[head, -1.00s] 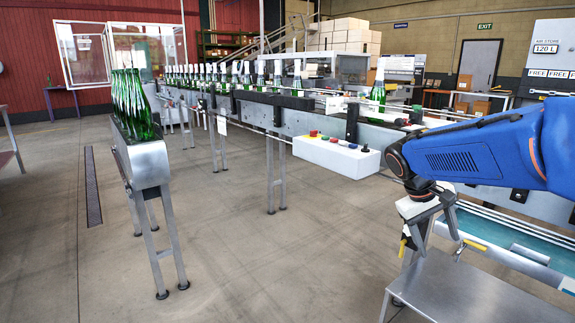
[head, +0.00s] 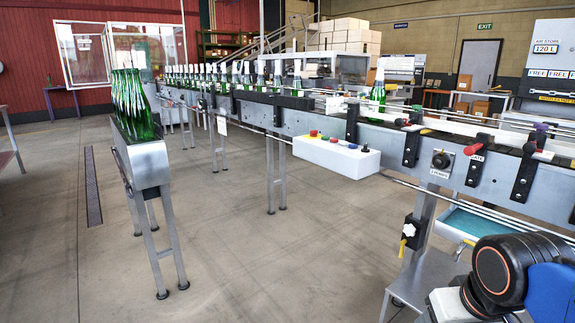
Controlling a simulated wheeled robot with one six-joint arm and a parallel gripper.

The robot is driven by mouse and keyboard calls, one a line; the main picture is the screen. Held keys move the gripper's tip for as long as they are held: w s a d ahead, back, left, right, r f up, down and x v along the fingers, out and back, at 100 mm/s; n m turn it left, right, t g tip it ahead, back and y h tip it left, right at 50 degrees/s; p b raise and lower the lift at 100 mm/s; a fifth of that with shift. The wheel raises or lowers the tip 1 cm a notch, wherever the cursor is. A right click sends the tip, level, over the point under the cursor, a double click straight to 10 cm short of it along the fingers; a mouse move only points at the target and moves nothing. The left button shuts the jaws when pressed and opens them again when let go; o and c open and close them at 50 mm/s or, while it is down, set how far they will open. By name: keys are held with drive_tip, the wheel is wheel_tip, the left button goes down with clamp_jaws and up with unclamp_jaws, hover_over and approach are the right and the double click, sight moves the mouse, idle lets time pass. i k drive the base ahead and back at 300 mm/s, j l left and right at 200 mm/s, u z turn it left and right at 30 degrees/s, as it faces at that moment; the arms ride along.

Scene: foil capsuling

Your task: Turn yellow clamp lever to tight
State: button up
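A small yellow lever (head: 403,248) hangs down from a black clamp block (head: 410,233) with a white star knob (head: 408,230). The clamp sits on a metal leg under the conveyor, in the head view right of centre. The lever points roughly downward. My gripper's pale body (head: 447,304) is at the bottom right, below and to the right of the lever and apart from it. Its fingers are outside the frame or hidden, so I cannot see whether they are open.
The bottle conveyor (head: 345,123) runs above the clamp, with a red lever (head: 474,149) and a black knob (head: 441,160) on its side. A white control box (head: 336,156) hangs left of the clamp. A grey metal table (head: 425,280) lies below.

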sight(404, 242)
drive_tip(key=z, duration=2.45)
drive_tip(key=u, duration=1.95)
drive_tip(key=i, duration=1)
